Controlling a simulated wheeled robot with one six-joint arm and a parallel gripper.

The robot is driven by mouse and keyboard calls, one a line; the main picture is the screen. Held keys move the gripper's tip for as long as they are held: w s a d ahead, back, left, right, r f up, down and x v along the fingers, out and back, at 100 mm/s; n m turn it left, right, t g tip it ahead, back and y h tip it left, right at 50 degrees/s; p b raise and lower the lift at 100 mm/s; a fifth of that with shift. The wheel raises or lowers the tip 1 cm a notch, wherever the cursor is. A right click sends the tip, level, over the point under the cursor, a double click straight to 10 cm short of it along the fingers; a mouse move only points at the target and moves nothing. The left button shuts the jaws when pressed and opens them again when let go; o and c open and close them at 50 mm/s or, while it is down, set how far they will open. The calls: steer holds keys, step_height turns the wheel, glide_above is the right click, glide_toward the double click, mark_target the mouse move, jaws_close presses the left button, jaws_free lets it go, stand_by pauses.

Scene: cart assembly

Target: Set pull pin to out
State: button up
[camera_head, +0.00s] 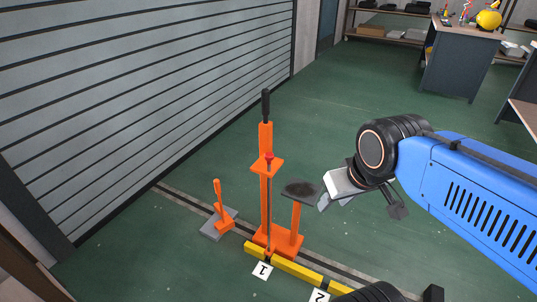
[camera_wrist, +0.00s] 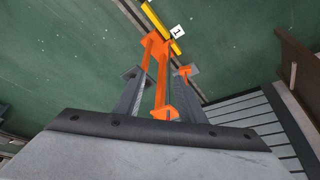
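An orange stand (camera_head: 265,205) stands upright on the floor, with a black handle (camera_head: 266,104) on top. A red knob (camera_head: 269,157), which looks like the pull pin, sits above its small orange side plate, with a thin rod running down below. Whether the pin is in or out is hard to tell. My gripper (camera_head: 327,200) is to the right of the stand, near its dark pad (camera_head: 301,188), apart from the red knob. In the wrist view the two grey fingers of my gripper (camera_wrist: 158,92) are spread, with the orange stand (camera_wrist: 161,85) seen between them.
A small orange lever (camera_head: 222,207) on a grey base is left of the stand. A yellow floor rail (camera_head: 297,272) with number tags runs in front. A grey slatted wall (camera_head: 150,90) is behind left. Green floor is free behind; a workbench (camera_head: 458,65) is far right.

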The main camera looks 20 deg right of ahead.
steer(key=shift+w+a+f+m+g+y, duration=0.3)
steer(key=shift+w+f+m+g, duration=0.1)
steer(key=shift+m+g, duration=0.15)
steer(key=w+a+f+m+g+y, duration=0.2)
steer(key=w+m+g+y, duration=0.15)
steer(key=w+m, duration=0.2)
steer(key=w+a+f+m+g+y, duration=0.1)
steer(key=w+a+m+g+y, duration=0.1)
steer(key=w+m+y, duration=0.3)
steer(key=w+d+f+m+t+y, duration=0.2)
steer(key=w+d+m+y, duration=0.25)
steer(key=w, duration=0.45)
steer(key=w+d+f+m+t+y, duration=0.2)
steer(key=w+d+m+t+y, duration=0.15)
steer(key=w+d, duration=0.4)
steer(key=shift+g+y, duration=0.35)
steer(key=shift+g, duration=0.1)
steer(key=w+a, duration=0.1)
steer(key=a, duration=0.5)
steer(key=w+a, duration=0.1)
steer(key=a, duration=0.5)
steer(key=w+a, duration=0.1)
steer(key=a, duration=0.5)
steer(key=shift+w+a+r, duration=0.1)
steer(key=shift+w+r, duration=0.05)
steer(key=shift+w, duration=0.25)
